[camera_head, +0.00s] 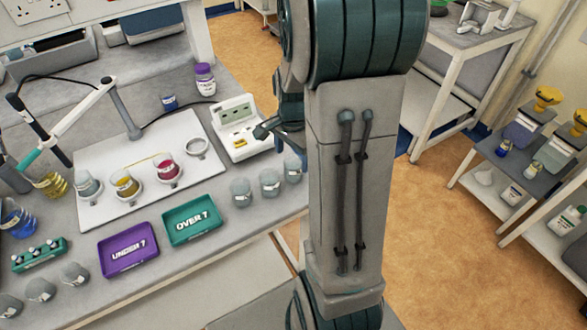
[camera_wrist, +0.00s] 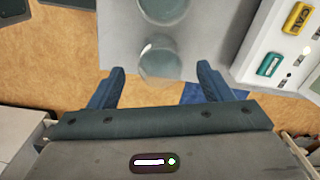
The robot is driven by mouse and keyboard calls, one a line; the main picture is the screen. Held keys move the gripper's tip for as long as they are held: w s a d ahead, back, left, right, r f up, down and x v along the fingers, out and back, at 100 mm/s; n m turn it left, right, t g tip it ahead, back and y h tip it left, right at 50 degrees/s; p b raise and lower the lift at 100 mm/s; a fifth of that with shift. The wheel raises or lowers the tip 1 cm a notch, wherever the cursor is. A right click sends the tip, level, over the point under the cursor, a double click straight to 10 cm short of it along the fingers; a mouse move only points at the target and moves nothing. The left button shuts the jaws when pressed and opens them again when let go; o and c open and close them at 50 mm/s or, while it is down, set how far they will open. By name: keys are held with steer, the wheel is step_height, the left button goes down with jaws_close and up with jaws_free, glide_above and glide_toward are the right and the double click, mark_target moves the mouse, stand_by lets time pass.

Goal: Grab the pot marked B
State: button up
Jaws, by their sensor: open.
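Three small grey lidded pots stand in a row at the table's right edge in the head view: a left pot (camera_head: 240,192), a middle pot (camera_head: 270,183) and a right pot (camera_head: 293,170). Several similar pots (camera_head: 75,275) stand at the front left. I cannot read their letters, so I cannot tell which is B. My gripper (camera_wrist: 160,68) is open and empty, its blue fingers spread either side of a pale round pot (camera_wrist: 161,64) in the wrist view. A second pot (camera_wrist: 162,8) lies beyond it. In the head view my arm hides most of the gripper.
A white meter (camera_head: 240,127) with coloured buttons stands close to the gripper. Purple (camera_head: 128,262) and green (camera_head: 165,236) trays lie left of the pots. A white board (camera_head: 110,205) carries beakers of coloured liquid. The floor is open beyond the table edge.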

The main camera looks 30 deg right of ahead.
mark_target(292, 165)
steer(key=shift+f+p, duration=0.4)
steer(key=shift+f, duration=1.9)
steer(key=shift+c, duration=0.3)
steer(key=c, duration=1)
